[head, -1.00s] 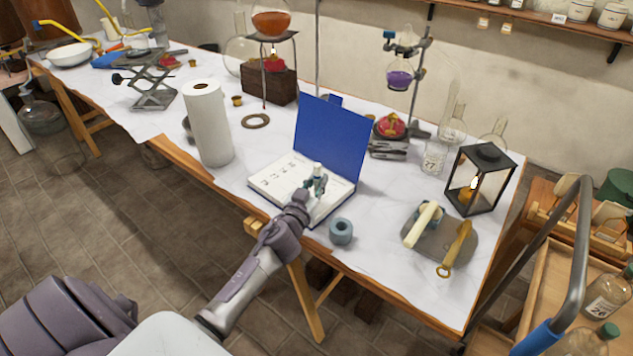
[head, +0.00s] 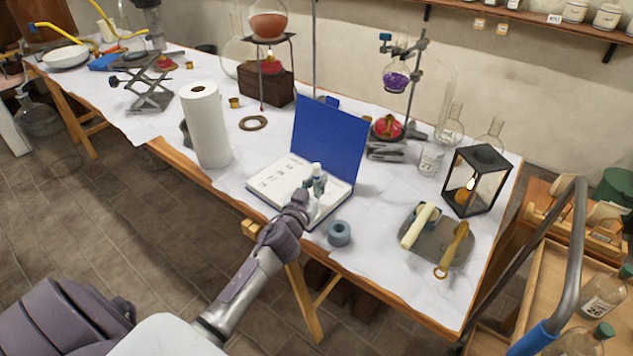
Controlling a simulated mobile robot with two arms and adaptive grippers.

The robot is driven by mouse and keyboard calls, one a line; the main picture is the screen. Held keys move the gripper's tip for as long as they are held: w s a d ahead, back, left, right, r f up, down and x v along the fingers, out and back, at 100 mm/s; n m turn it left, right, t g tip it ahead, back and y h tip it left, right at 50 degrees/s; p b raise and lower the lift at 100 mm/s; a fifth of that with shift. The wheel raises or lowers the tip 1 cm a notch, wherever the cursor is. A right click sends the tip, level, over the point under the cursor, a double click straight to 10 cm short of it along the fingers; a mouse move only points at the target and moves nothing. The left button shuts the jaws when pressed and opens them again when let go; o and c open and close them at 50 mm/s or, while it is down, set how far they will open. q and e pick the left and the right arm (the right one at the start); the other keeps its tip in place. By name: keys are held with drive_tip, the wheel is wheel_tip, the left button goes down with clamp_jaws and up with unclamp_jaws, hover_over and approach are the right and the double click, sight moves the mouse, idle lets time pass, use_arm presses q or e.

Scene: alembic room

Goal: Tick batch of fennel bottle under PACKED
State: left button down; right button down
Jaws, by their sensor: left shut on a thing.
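An open book with a blue cover (head: 331,137) lies on the table, its white page (head: 280,177) facing up with several dark marks too small to read. My left gripper (head: 316,187) is over the right part of the page. It is shut on a small upright thing with a pale top (head: 317,170), possibly a stamp or marker. Whether its lower end touches the page is hidden by the gripper. A bottle with a green cap and a numbered label (head: 605,293) stands on the trolley at the right; I cannot tell its contents. My right gripper is not in view.
A paper roll (head: 206,127) stands left of the book. A slate tray (head: 458,249) and a lit lantern (head: 478,181) stand to the right. Glassware is behind.

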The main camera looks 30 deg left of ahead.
sight(316, 168)
use_arm(q)
drive_tip(key=shift+r+p, duration=2.3)
drive_tip(key=shift+r, duration=0.45)
drive_tip(key=shift+f, duration=0.1)
drive_tip(key=s+d+f+m+h, duration=0.1)
drive_tip(key=s+d+m+h, duration=0.1)
drive_tip(key=s+d, duration=0.85)
drive_tip(key=s+d+r, duration=0.3)
drive_tip(key=s, duration=0.3)
drive_tip(key=s+d+r+h, duration=0.1)
drive_tip(key=s+d+r, duration=0.2)
drive_tip(key=s, duration=0.4)
drive_tip(key=shift+s+d+r, duration=0.2)
drive_tip(key=shift+d+r, duration=0.05)
